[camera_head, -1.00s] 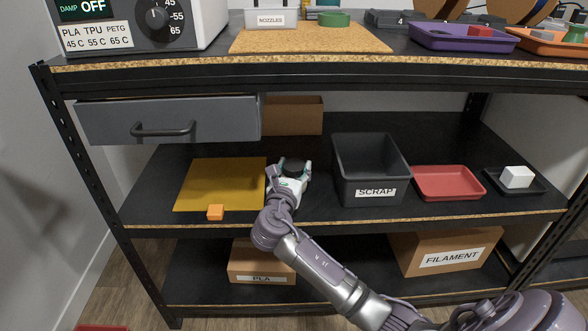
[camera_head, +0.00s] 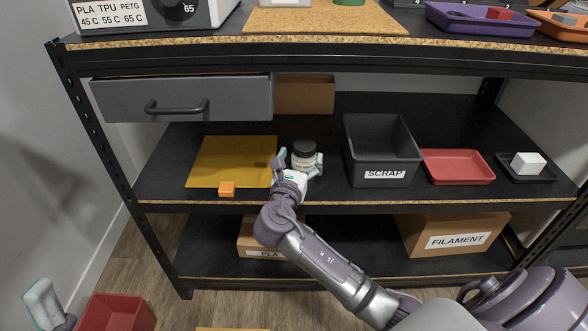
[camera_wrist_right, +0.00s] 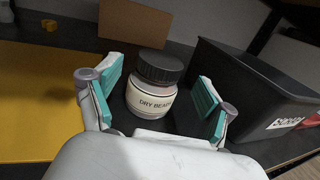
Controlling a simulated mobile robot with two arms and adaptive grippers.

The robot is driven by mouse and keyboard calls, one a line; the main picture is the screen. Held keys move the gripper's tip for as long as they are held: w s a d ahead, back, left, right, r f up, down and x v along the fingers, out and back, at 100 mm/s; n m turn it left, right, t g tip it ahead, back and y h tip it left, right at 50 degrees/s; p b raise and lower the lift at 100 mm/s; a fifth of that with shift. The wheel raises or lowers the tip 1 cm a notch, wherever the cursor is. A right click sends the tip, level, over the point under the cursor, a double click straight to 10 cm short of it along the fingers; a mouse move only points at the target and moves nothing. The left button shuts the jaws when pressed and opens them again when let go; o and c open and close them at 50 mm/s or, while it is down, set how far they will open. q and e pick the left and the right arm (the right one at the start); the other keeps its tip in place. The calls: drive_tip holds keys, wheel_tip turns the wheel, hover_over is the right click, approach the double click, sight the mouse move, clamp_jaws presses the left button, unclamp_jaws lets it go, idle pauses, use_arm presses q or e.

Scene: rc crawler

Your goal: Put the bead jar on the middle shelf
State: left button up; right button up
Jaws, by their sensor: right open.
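The bead jar (camera_head: 303,153) has a black lid and a pale label. It stands upright on the middle shelf (camera_head: 330,192), between the yellow mat and the black scrap bin. In the right wrist view the jar (camera_wrist_right: 152,88) shows its "DRY BEADS" label. My right gripper (camera_head: 299,164) is open, with its teal-padded fingers apart on either side of the jar's near part. The wrist view shows gaps between the jar and both fingers. Part of my left gripper (camera_head: 45,303) shows at the lower left of the head view; its jaw state is unclear.
The scrap bin (camera_head: 383,150), a red tray (camera_head: 457,167) and a black tray with a white block (camera_head: 528,163) are to the right. A grey drawer (camera_head: 180,98) hangs above.

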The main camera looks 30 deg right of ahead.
drive_tip(key=p+v, duration=0.1)
drive_tip(key=v, duration=0.5)
drive_tip(key=shift+s+a+p, duration=0.15)
drive_tip(key=shift+a+p, duration=0.05)
drive_tip(key=shift+p, duration=0.1)
use_arm(q)
drive_tip(key=w+d+f+g+y, duration=0.1)
drive_tip(key=w+f+g+y, duration=0.1)
drive_tip(key=w+f+g, duration=0.3)
drive_tip(key=shift+w+f+g, duration=0.15)
drive_tip(key=shift+w+g, duration=0.15)
drive_tip(key=shift+w, duration=0.65)
use_arm(e)
drive_tip(key=shift+s+a, duration=0.3)
